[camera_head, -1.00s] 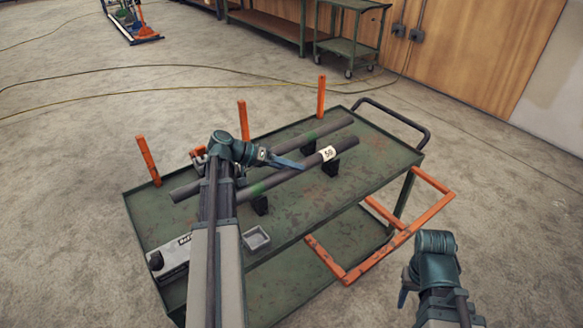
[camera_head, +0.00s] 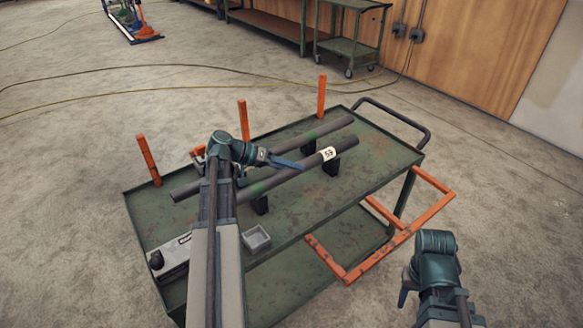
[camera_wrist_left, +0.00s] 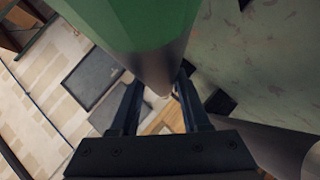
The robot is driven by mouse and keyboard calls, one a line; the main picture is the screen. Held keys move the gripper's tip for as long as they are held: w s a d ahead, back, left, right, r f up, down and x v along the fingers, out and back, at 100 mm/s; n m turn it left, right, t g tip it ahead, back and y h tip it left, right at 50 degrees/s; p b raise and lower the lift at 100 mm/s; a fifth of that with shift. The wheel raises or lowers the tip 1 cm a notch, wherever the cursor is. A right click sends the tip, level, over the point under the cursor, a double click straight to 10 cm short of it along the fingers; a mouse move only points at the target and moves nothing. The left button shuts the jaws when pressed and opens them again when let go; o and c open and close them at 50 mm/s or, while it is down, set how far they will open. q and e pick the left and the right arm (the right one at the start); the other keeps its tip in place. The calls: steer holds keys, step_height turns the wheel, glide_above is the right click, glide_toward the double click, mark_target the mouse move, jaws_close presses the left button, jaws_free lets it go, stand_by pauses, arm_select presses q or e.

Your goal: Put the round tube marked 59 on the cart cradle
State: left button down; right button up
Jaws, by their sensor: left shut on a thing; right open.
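The round tube marked 59 (camera_head: 296,174) is dark grey with a white label and a green band. It lies along the cart at or just above black cradle blocks (camera_head: 260,204); I cannot tell whether it touches them. My left gripper (camera_head: 289,163) lies against its far side and is shut on it. In the left wrist view a tube with a green band (camera_wrist_left: 140,25) sits between the fingers (camera_wrist_left: 160,105); its label is out of sight. A second grey tube (camera_head: 325,131) lies parallel behind. My right gripper (camera_head: 404,287) is open and empty, off the cart's right side.
The green cart (camera_head: 385,170) has orange posts (camera_head: 321,96) on its far side and an orange frame (camera_head: 425,218) at the right. A small grey tray (camera_head: 257,239) and a box (camera_head: 172,257) sit near its front left. The deck's right end is clear.

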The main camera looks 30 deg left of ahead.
arm_select(q)
steer(key=shift+f+b, duration=0.5)
steer(key=shift+f, duration=0.05)
steer(key=shift+c, duration=1.5)
jaws_free()
steer(key=p+v, duration=0.6)
steer(key=v, duration=0.7)
steer(key=shift+s+a+r, duration=0.2)
steer(key=shift+a+r, duration=0.05)
